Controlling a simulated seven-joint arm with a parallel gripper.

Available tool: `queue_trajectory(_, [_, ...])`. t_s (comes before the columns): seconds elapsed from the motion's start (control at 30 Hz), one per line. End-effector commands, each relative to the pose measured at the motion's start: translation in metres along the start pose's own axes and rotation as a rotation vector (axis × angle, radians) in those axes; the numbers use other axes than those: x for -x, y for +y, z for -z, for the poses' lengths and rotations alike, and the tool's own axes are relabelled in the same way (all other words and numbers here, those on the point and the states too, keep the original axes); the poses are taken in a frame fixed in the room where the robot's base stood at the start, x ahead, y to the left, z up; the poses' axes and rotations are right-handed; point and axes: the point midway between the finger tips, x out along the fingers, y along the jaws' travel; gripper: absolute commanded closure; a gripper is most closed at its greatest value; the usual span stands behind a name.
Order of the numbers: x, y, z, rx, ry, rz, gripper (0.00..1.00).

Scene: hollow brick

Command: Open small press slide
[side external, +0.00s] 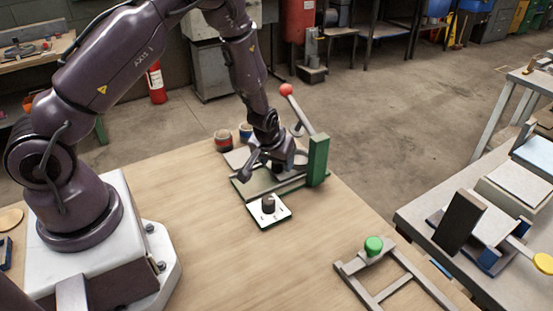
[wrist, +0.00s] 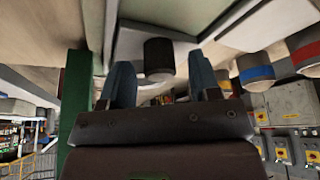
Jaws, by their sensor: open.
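The small press has a green upright (side external: 317,160), a red-ball lever (side external: 287,90) tilted up and to the left, and a low frame of grey rails (side external: 280,189) on the table. My gripper (side external: 272,165) is low over the frame, left of the upright, and hides much of the slide area. In the wrist view, my gripper (wrist: 162,75) has two blue-grey fingers spread apart. A dark round knob (wrist: 158,58) shows between them with gaps either side; contact is not visible. I cannot tell which part carries this knob. The green upright (wrist: 76,95) stands close beside the left finger.
A white plate with a black dial knob (side external: 269,203) lies in front of the press. Two banded cups (side external: 223,141) stand behind it. A separate rail frame with a green knob (side external: 373,245) is at the front right. Bare wood lies left of the press.

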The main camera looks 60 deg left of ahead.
Motion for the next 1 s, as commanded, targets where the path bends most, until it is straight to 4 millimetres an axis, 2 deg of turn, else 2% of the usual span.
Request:
queue_trajectory(0.13, [0.000, 0.000, 0.000, 0.000, 0.000, 0.000, 0.43])
queue_trajectory(0.3, [0.000, 0.000, 0.000, 0.000, -0.001, 0.000, 0.82])
queue_trajectory(0.4, [0.000, 0.000, 0.000, 0.000, -0.001, 0.000, 1.00])
queue_trajectory(0.57, [0.002, -0.003, -0.004, 0.001, -0.003, 0.002, 1.00])
queue_trajectory(0.83, [0.018, -0.034, -0.045, 0.005, -0.006, 0.004, 1.00])
queue_trajectory(1.0, [0.027, -0.048, -0.064, 0.004, -0.004, 0.003, 1.00])
